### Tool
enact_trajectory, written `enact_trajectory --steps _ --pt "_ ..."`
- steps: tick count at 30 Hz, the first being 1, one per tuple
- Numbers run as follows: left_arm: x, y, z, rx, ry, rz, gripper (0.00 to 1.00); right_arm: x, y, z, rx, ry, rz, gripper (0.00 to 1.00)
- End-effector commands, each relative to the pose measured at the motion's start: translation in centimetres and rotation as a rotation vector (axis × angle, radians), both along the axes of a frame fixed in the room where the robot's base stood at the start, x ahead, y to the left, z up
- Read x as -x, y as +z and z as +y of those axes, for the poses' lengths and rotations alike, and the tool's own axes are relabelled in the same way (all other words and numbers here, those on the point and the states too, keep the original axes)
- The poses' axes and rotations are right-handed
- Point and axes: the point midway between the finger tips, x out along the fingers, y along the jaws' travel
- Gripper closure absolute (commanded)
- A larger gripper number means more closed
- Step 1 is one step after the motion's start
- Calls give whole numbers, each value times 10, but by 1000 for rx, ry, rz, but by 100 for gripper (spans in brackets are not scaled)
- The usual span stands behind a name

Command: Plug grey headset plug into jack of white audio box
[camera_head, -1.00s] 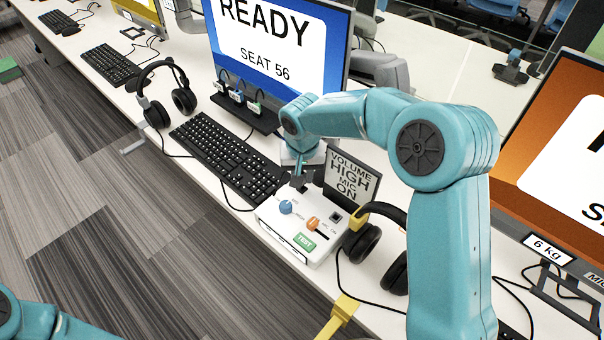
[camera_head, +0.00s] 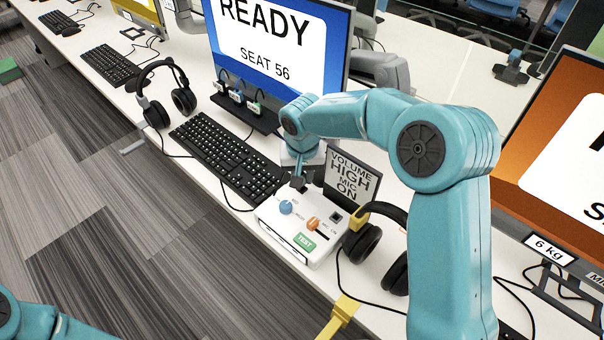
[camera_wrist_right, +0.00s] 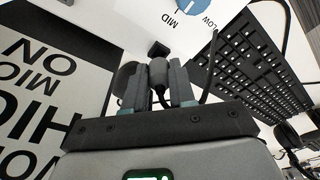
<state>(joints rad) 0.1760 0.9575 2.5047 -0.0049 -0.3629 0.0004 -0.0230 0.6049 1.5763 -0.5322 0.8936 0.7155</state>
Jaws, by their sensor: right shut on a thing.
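The white audio box (camera_head: 322,251) stands on the desk, with a blue dial, an orange slider knob and a green TEST label on top. My right gripper (camera_head: 298,182) is at the box's far left corner. In the right wrist view it (camera_wrist_right: 159,88) is shut on the grey headset plug (camera_wrist_right: 158,72), whose cable hangs back between the fingers. The black square jack (camera_wrist_right: 157,48) lies right at the plug's front end. I cannot tell whether the tip is inside it. My left gripper is out of view; only part of my left arm shows.
A sign (camera_head: 352,179) reading "VOLUME HIGH MIC ON" stands behind the box. A black headset (camera_head: 364,240) with a yellow part lies to its right. A keyboard (camera_head: 229,157) lies close on the left. A monitor (camera_head: 275,45) reading "READY SEAT 56" stands behind.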

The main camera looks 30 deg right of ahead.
Motion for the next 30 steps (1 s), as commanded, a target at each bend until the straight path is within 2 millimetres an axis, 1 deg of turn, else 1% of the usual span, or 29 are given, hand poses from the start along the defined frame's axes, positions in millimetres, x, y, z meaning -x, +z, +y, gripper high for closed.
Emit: enact_trajectory --steps 21,22,23,24,25,30 --pt "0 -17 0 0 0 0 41 0 -20 0 0 0 0 100" --pt "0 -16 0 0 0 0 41 0 -19 0 0 0 0 72" --pt "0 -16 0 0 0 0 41 0 -19 0 0 0 0 62" --pt "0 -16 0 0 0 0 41 0 -18 0 0 0 0 49" --pt "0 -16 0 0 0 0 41 0 -18 0 0 0 0 46" --pt "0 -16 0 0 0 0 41 0 -18 0 0 0 0 46"
